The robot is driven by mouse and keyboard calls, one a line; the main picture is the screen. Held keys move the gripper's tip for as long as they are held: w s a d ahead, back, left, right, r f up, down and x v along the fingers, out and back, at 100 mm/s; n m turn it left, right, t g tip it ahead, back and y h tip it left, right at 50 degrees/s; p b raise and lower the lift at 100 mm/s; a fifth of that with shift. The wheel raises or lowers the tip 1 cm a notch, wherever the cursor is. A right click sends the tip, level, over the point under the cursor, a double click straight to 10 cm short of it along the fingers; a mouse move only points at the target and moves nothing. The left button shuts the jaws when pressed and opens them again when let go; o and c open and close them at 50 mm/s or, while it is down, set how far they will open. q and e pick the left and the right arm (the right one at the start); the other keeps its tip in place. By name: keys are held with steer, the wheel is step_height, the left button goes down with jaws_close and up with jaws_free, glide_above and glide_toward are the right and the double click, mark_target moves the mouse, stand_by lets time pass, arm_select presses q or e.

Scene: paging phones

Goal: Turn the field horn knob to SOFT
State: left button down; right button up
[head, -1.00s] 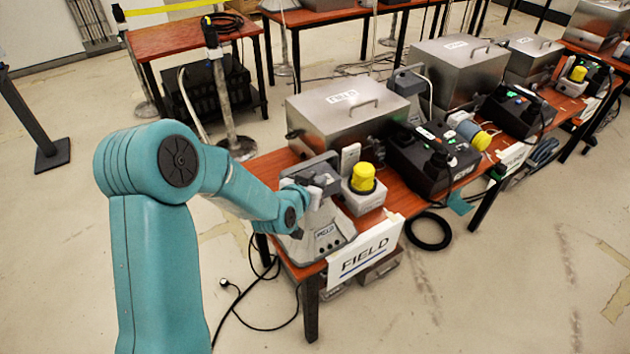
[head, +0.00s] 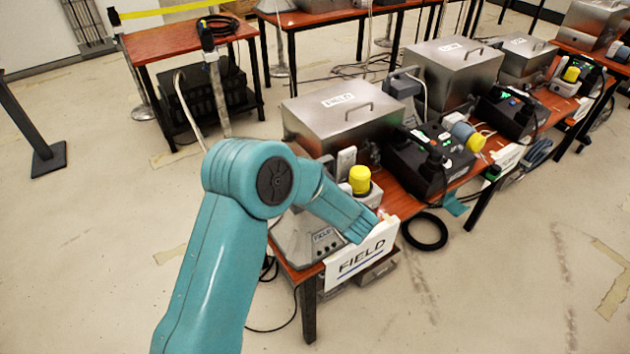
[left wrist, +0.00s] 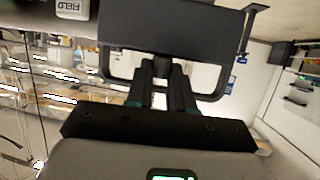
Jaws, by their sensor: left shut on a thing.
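In the head view the grey wedge-shaped unit labelled FIELD (head: 300,243) stands at the near end of the red-brown table, partly hidden by my left arm. A grey box with a yellow round cap (head: 360,179) is beside it. No knob setting or SOFT mark is readable, and I cannot tell which part is the horn knob. My left arm reaches over the unit, and its forearm hides the gripper there. In the left wrist view my left gripper (left wrist: 166,72) is shut on a dark piece (left wrist: 172,28), with a loop-shaped frame around it. My right gripper is not in view.
A metal case labelled FIELD (head: 343,112) and a black control box (head: 428,157) stand behind on the same table (head: 397,199). A white FIELD sign (head: 362,256) hangs on its front edge. Cables lie on the floor. Open floor is at right.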

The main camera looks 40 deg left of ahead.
arm_select(q)
steer(key=shift+w+n+g+y+p, duration=0.25)
steer(key=shift+n+g+y+p, duration=0.25)
steer(key=shift+n+g, duration=1.2)
steer(key=shift+w+n+g+y+p, duration=0.2)
steer(key=shift+n+g+y+p, duration=0.3)
steer(key=shift+n+g, duration=1.2)
steer(key=shift+g, duration=0.3)
steer(key=shift+r, duration=0.1)
steer(key=c, duration=1.3)
jaws_free()
steer(key=shift+o, duration=0.2)
steer(key=shift+d, duration=0.15)
steer(key=b+v, duration=0.3)
steer(key=v, duration=1.3)
